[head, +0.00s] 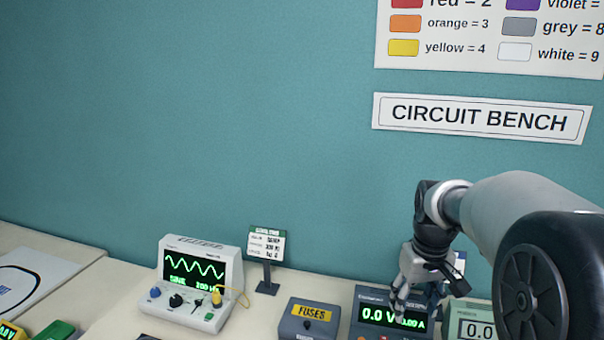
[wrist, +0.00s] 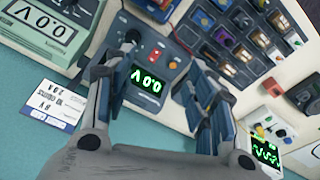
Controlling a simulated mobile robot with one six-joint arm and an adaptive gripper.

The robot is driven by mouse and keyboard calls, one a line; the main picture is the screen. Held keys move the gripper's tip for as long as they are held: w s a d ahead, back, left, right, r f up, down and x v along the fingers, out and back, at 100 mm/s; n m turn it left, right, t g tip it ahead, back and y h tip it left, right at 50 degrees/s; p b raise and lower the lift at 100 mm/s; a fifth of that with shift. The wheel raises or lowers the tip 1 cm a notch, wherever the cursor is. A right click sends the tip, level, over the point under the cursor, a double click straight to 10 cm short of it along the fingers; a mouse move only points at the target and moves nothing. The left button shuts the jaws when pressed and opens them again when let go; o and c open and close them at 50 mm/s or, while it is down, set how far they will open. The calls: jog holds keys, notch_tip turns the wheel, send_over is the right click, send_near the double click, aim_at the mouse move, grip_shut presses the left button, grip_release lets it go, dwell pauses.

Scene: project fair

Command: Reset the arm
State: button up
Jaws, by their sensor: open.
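My gripper (head: 428,288) is at the right of the head view, pointing down over the bench in front of a dark power supply (head: 368,326). It hides part of that unit's green display. In the wrist view my gripper (wrist: 162,58) has its two fingers apart with nothing held between them. The power supply (wrist: 152,68), reading 0.0 V, shows between and beyond the fingers. I cannot tell how far above it the fingertips are.
A grey FUSES box (head: 308,318), an oscilloscope (head: 200,285) and a small sign stand (head: 267,250) are left of my gripper. A pale green meter (head: 470,318) is close on the right. A component tray (wrist: 235,40) shows in the wrist view. The teal wall (head: 200,120) rises behind.

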jog(key=s+a+r+t, duration=0.1)
jog(key=s+a+r, duration=0.2)
jog(key=s, duration=0.4)
jog(key=s+a+r+t, duration=0.1)
jog(key=s+a+r, duration=0.25)
jog(key=s, duration=0.35)
jog(key=s+a+f, duration=0.1)
jog(key=s+f, duration=0.1)
jog(key=s, duration=0.4)
jog(key=s+a+f+m+t, duration=0.1)
jog(key=s+a+f, duration=0.1)
jog(key=s, duration=0.4)
jog(key=shift+s+f+b, duration=0.15)
jog(key=shift+s+b, duration=0.05)
jog(key=shift+b, duration=0.25)
